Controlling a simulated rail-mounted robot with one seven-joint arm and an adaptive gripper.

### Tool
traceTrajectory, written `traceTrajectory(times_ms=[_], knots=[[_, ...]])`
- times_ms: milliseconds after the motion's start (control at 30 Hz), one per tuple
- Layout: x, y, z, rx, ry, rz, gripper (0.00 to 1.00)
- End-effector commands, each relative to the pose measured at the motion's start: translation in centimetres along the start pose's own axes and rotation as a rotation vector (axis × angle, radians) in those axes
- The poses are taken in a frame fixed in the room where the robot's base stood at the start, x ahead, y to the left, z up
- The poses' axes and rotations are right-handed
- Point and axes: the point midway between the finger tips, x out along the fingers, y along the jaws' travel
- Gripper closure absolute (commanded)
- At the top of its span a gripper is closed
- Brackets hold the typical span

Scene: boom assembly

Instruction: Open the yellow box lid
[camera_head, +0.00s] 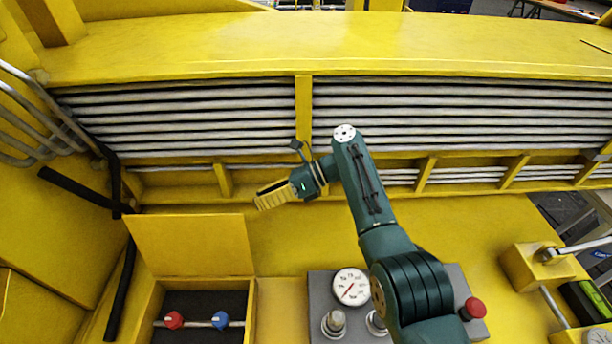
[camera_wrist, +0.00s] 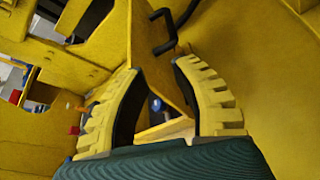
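The yellow box (camera_head: 253,305) is at the lower left of the head view. Its flat yellow lid (camera_head: 190,245) stands raised at the back edge, leaving the box open. Inside, a red knob (camera_head: 174,320) and a blue knob (camera_head: 221,320) sit on a rod over a dark floor. My gripper (camera_head: 259,202) is above and to the right of the lid, apart from it, pointing left. In the wrist view its ribbed yellow fingers (camera_wrist: 157,68) are spread with nothing gripped; a blue knob (camera_wrist: 155,104) shows in the gap beyond.
A grey panel with a round gauge (camera_head: 351,287), metal knobs (camera_head: 334,322) and a red button (camera_head: 473,308) lies right of the box. Black bars (camera_head: 122,290) run along the left side. Ribbed grey pipes (camera_head: 200,120) line the back wall. Yellow deck right of my arm is partly clear.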

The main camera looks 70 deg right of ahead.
Motion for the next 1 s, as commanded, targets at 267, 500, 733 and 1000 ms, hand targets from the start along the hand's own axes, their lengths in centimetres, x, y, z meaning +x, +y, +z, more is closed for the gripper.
traceTrajectory(times_ms=[267, 500, 733, 1000], knots=[[-2.2, -0.2, 0.0, 0.0, -0.001, -0.001, 0.72], [-4.0, -0.5, -0.1, 0.0, -0.001, -0.001, 0.72], [-5.8, -0.6, -0.1, -0.001, -0.001, -0.001, 0.72], [-7.8, -0.9, -0.2, -0.001, -0.001, -0.001, 0.72]])
